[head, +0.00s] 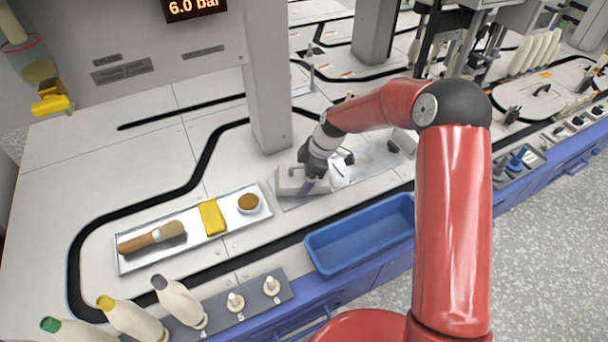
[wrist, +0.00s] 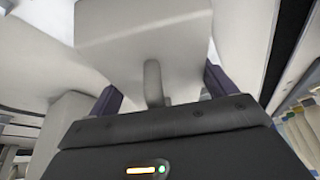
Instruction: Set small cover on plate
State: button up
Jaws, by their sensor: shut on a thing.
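The small cover (head: 289,181) is a pale grey block at the middle of the bench in the head view. In the wrist view the cover (wrist: 140,28) fills the top, with its rounded handle (wrist: 153,82) between the purple fingers. My gripper (head: 316,186) is shut on the cover from above. A pale metal plate (head: 364,166) lies just right of the gripper, partly hidden by my arm. The cover is low at the plate's left end; whether it touches the surface is unclear.
A grey pillar (head: 268,90) stands close behind the cover. A blue bin (head: 360,238) sits in front at the bench edge. A silver tray (head: 128,262) with a brush, a yellow block and a small bowl lies left. Another pale block (head: 405,141) is right of the plate.

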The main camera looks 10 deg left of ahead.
jog(key=shift+f, duration=0.1)
jog(key=o, duration=1.1)
jog(key=shift+c, duration=0.2)
jog(key=p+v, duration=0.1)
jog(key=v, duration=1.1)
jog(key=shift+r, duration=0.2)
